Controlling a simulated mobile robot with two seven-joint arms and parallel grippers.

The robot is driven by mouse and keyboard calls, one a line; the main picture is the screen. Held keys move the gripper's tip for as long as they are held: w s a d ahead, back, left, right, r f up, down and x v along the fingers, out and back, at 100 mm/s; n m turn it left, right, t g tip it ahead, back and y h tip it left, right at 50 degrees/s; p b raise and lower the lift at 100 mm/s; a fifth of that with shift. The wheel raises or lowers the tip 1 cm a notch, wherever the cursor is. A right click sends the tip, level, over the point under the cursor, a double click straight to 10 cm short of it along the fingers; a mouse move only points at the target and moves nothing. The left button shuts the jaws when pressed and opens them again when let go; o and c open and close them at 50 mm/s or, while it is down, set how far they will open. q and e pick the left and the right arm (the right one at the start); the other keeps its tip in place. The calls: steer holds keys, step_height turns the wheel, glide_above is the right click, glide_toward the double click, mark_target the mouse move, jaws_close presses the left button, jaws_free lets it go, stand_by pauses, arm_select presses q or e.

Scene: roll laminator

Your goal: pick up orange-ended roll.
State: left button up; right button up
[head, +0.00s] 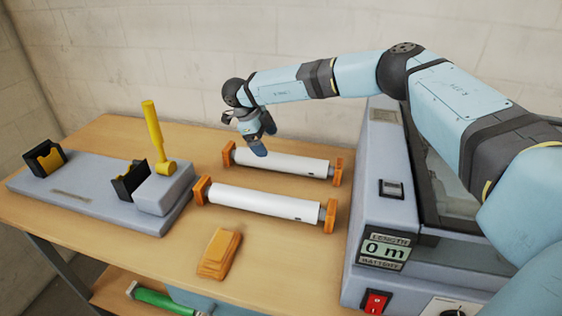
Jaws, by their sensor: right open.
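Two white rolls with orange end pieces lie on the wooden table, one behind the other. The back roll (290,164) and the front roll (262,203) run roughly left to right. I cannot tell whether the orange ends belong to the rolls or to holders. My right gripper (264,138) is open and empty, pointing down near the left part of the back roll. Its fingertips look just above or behind that roll; the exact gap cannot be told. My left gripper is out of view.
The grey laminator (375,205) with its length display stands close on the right. A grey base (85,190) with black holders and a yellow lever (154,130) is on the left. An orange block (220,253) lies in front. A green roll (160,299) is below the table top.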

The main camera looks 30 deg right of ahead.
mark_target(277, 155)
steer(key=x, duration=0.4)
steer(key=shift+d+f, duration=0.1)
steer(key=shift+f, duration=0.2)
steer(key=shift+w+d+x, duration=0.1)
steer(key=shift+w+x, duration=0.05)
steer(key=shift+x, duration=1.15)
steer(key=shift+w+d+x, duration=0.15)
steer(key=shift+w+x, duration=0.05)
steer(key=shift+x, duration=1.15)
steer(key=shift+r, duration=0.1)
steer(key=c, duration=1.3)
steer(key=shift+c, duration=1)
steer(key=shift+r, duration=0.1)
